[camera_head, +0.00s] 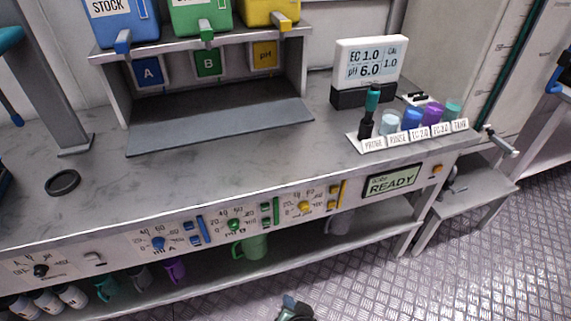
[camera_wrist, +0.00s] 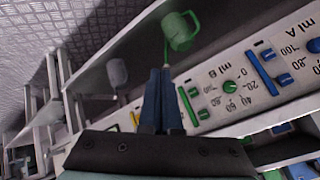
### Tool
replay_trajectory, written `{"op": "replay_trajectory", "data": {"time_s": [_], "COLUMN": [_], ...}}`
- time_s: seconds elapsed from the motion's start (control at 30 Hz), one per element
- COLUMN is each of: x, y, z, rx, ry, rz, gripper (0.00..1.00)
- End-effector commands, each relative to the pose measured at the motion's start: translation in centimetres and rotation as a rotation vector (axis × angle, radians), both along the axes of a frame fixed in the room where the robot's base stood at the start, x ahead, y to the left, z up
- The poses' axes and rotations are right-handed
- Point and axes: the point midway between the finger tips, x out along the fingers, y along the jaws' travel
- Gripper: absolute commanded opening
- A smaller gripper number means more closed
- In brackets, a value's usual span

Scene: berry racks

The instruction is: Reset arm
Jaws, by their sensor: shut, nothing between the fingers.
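My gripper (camera_wrist: 160,72) shows in the wrist view with its two dark blue fingers together and nothing held. The fingers are in front of the bench's dial panel, close to the green jug (camera_wrist: 180,31) in the picture; I cannot tell the gap. In the head view a small dark teal part at the bottom edge looks like part of my arm; the fingers cannot be made out there.
The grey bench (camera_head: 228,165) carries a meter (camera_head: 370,60), a labelled rack of capped items and a black ring (camera_head: 62,182). Below the dials, a shelf holds a green jug (camera_head: 250,248) and several mugs. Patterned floor (camera_head: 440,275) lies open in front.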

Motion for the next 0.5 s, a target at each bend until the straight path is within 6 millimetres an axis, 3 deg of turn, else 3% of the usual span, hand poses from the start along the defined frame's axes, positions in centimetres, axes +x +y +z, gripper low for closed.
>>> {"op": "replay_trajectory", "data": {"time_s": [0.03, 0.17, 0.37, 0.5], "x": [1.9, 4.6, 8.9, 11.6], "y": [0.1, 0.2, 0.3, 0.4], "z": [2.8, 7.2, 16.6, 26.3], "rx": [-0.012, -0.042, -0.101, -0.160], "ry": [-0.056, -0.145, -0.323, -0.497], "rz": [0.006, 0.019, 0.035, 0.041], "gripper": [0.00, 0.00, 0.00, 0.00]}}
